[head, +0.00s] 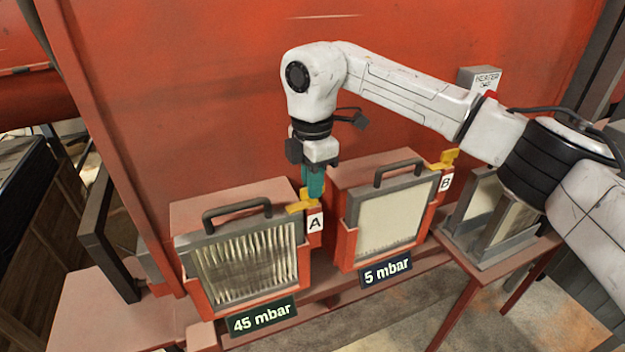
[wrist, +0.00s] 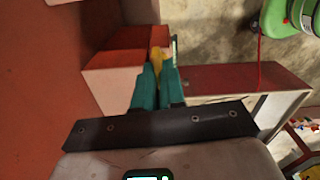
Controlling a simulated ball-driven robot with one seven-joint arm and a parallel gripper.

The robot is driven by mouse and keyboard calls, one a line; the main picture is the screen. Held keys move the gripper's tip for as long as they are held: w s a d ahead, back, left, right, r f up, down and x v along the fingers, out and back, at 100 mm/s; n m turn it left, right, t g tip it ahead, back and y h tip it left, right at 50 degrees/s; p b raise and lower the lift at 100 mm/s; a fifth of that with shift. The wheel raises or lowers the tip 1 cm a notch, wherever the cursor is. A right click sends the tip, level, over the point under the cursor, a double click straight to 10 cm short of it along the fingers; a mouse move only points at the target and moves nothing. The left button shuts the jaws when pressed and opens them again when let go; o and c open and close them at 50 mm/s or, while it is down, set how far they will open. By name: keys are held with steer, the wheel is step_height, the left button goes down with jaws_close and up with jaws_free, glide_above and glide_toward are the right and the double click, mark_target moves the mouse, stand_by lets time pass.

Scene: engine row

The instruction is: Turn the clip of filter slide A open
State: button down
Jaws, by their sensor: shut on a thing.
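Filter slide A (head: 245,262) sits in the left red housing, with pleated grey-white media, a dark handle on top and a "45 mbar" plate below. Its yellow clip (head: 300,207) is at the housing's top right corner, beside the "A" label. My gripper (head: 313,196) points down at this clip from above, its teal fingers at the clip. In the wrist view the fingers (wrist: 157,85) are closed around the yellow clip (wrist: 157,58). The fingers hide part of the clip, so its exact turn is hard to tell.
Filter slide B (head: 390,222) with its own yellow clip (head: 446,158) and a "5 mbar" plate stands to the right. A side table with a rack of panels (head: 487,245) is further right. The red wall is close behind my arm.

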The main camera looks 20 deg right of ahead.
steer(key=n+p, duration=0.1)
steer(key=n, duration=0.3)
steer(key=shift+r, duration=0.1)
steer(key=n+p, duration=0.1)
steer(key=n, duration=0.3)
steer(key=shift+n, duration=0.4)
steer(key=n, duration=0.4)
steer(key=shift+p, duration=0.3)
steer(key=shift+n, duration=2.1)
steer(key=c, duration=1.2)
jaws_free()
